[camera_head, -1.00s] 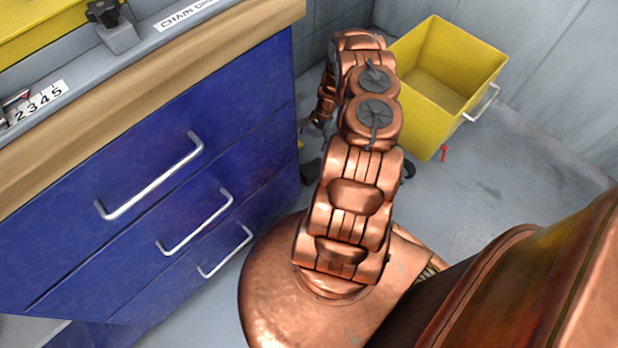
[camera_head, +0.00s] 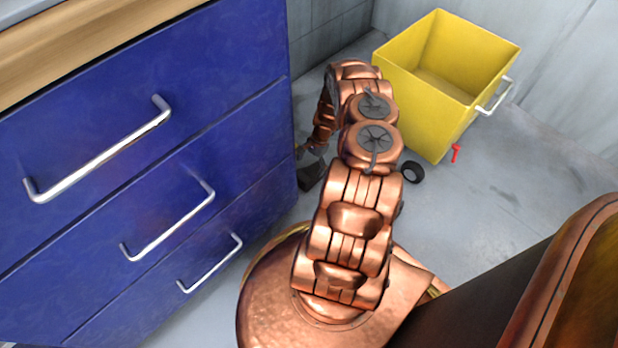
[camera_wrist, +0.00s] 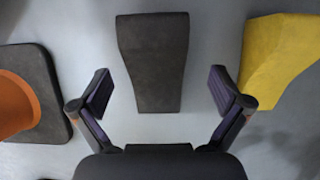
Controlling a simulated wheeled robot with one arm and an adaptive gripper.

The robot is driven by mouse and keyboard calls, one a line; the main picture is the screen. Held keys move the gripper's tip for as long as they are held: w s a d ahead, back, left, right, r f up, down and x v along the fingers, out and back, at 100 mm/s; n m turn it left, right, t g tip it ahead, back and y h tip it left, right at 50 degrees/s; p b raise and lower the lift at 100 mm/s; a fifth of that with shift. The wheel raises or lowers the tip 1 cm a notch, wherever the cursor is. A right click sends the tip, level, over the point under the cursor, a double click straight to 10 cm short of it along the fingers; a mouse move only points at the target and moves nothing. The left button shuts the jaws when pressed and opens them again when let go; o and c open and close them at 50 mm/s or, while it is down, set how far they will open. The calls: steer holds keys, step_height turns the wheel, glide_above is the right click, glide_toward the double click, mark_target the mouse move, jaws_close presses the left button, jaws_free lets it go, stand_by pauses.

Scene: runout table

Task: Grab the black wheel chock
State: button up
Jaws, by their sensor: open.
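The black wheel chock (camera_wrist: 152,62) lies on the grey floor in the middle of the wrist view, a dark grey wedge seen from above. My gripper (camera_wrist: 160,88) is open, with one finger on each side of the chock's near end. The fingers look apart from it; how high they are above the floor is hard to tell. In the head view a dark block, seemingly the same chock (camera_head: 311,177), shows beside the blue drawers, partly hidden by my arm. My gripper is mostly hidden there.
A yellow chock (camera_wrist: 277,58) lies close to the right finger. An orange cone with a dark base (camera_wrist: 50,75) lies to the left. Blue drawers (camera_head: 240,140) stand close on the left. A yellow bin (camera_head: 415,115), black ring (camera_head: 413,172) and red item (camera_head: 456,153) are to the right.

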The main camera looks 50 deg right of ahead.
mark_target(310, 171)
steer(key=shift+s+d+f+b+x, duration=0.15)
steer(key=shift+b+x, duration=0.3)
steer(key=shift+x, duration=0.4)
steer(key=shift+d+b+x, duration=0.2)
steer(key=shift+b+x, duration=0.25)
steer(key=shift+x, duration=0.45)
steer(key=shift+s+d+f+b+x, duration=0.15)
steer(key=shift+b+x, duration=0.3)
steer(key=shift+x, duration=0.4)
steer(key=shift+r, duration=0.1)
steer(key=c, duration=1.3)
steer(key=shift+c, duration=0.2)
